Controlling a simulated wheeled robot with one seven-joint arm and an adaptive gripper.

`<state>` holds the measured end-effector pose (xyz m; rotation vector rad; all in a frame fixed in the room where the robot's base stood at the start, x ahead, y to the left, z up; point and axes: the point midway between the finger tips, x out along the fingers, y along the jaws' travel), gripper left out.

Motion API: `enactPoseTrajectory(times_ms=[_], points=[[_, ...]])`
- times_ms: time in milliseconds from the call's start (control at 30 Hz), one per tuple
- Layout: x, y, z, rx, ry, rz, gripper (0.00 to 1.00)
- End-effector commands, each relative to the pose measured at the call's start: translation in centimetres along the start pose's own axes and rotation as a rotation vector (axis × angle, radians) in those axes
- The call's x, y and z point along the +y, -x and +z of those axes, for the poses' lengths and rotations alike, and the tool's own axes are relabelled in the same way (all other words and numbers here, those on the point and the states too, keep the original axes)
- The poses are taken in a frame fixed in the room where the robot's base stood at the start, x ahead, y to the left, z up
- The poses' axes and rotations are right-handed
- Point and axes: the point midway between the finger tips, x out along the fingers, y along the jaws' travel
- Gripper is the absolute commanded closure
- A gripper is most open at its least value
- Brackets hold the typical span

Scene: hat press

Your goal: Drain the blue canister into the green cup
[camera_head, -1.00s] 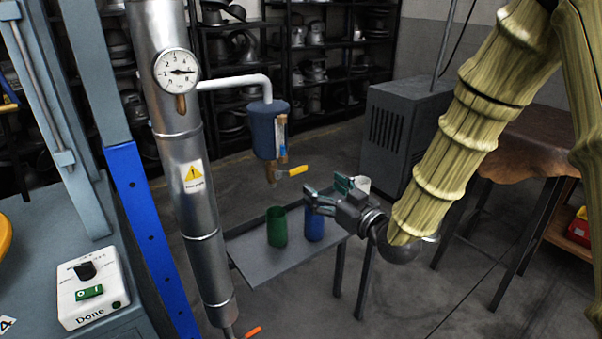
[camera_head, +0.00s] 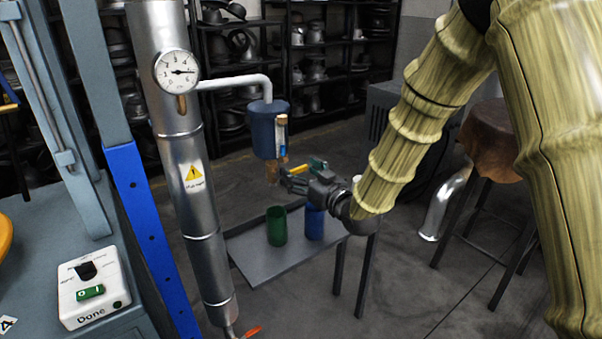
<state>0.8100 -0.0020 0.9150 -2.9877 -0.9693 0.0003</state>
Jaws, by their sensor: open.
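The blue canister (camera_head: 264,131) hangs from a white pipe beside the steel column. It has a sight tube (camera_head: 282,136) on its right side and a brass outlet (camera_head: 272,174) below. A yellow valve lever (camera_head: 299,169) points right from the outlet. The green cup (camera_head: 276,226) stands upright on the grey tray, below and slightly right of the outlet. My gripper (camera_head: 294,178) is open, with its fingers close to the yellow lever and outlet. I cannot tell whether they touch. The gripper partly covers the lever.
A blue cup (camera_head: 314,222) stands right of the green cup on the grey tray (camera_head: 270,265). The steel column (camera_head: 190,150) with a gauge (camera_head: 177,71) rises at left. A white box marked Done (camera_head: 92,288) sits at front left. A brown-topped stool (camera_head: 495,135) stands at right.

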Motion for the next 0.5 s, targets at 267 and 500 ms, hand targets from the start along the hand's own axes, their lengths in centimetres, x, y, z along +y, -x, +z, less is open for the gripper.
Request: enactPoseTrajectory(times_ms=[267, 500], points=[[0.02, 0.01, -0.02, 0.000, 0.000, 0.000, 0.54], [0.18, -0.02, -0.11, 0.002, -0.001, 0.003, 0.81]])
